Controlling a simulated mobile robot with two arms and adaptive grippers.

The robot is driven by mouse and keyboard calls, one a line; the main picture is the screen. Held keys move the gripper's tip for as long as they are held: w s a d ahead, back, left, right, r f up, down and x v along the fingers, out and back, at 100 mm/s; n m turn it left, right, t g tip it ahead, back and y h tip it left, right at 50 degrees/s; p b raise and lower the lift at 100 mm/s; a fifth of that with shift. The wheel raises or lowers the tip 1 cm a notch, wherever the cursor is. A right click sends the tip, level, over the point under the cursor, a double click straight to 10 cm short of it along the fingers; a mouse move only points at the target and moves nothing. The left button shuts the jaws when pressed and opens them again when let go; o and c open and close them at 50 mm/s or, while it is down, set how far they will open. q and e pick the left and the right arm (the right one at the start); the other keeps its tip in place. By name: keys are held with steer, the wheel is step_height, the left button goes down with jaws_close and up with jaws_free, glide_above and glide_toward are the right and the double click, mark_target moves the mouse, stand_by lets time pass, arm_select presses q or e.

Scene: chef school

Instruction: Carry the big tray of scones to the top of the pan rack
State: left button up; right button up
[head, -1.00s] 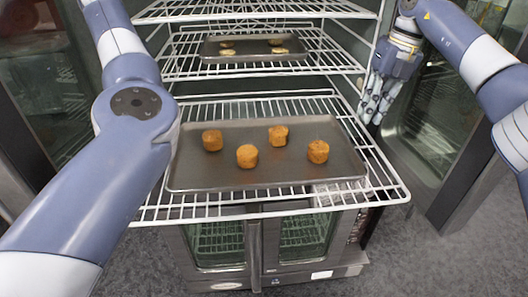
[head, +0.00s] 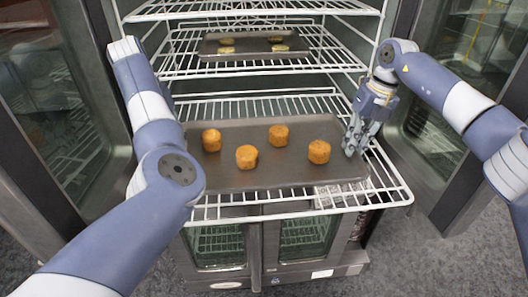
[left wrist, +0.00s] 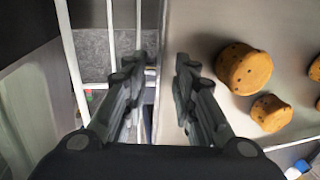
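The big grey tray (head: 265,177) holds several round orange-brown scones (head: 247,156) and lies flat on a pulled-out white wire shelf. My right gripper (head: 355,148) is at the tray's right edge, pointing down, with its fingers apart; contact is unclear. My left gripper is hidden behind its arm in the head view. In the left wrist view my left gripper (left wrist: 158,75) is open, with the tray's side edge between its fingers. The tray (left wrist: 205,28) and some scones (left wrist: 243,68) show to the right there. I cannot make out a pan rack for certain.
A smaller tray (head: 254,47) with several flat pieces lies on the wire shelf above. More white wire shelves (head: 250,8) are higher up. A glass-doored oven unit (head: 254,245) stands below. Open glass doors flank both sides.

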arm_select(q)
steer(key=shift+s, duration=0.1)
arm_select(e)
steer(key=shift+s, duration=0.1)
arm_select(q)
steer(key=shift+c, duration=1.4)
arm_select(e)
steer(key=shift+r, duration=0.1)
steer(key=shift+c, duration=1.3)
arm_select(q)
steer(key=shift+r, duration=0.1)
jaws_close()
arm_select(e)
jaws_close()
steer(key=shift+r, duration=0.1)
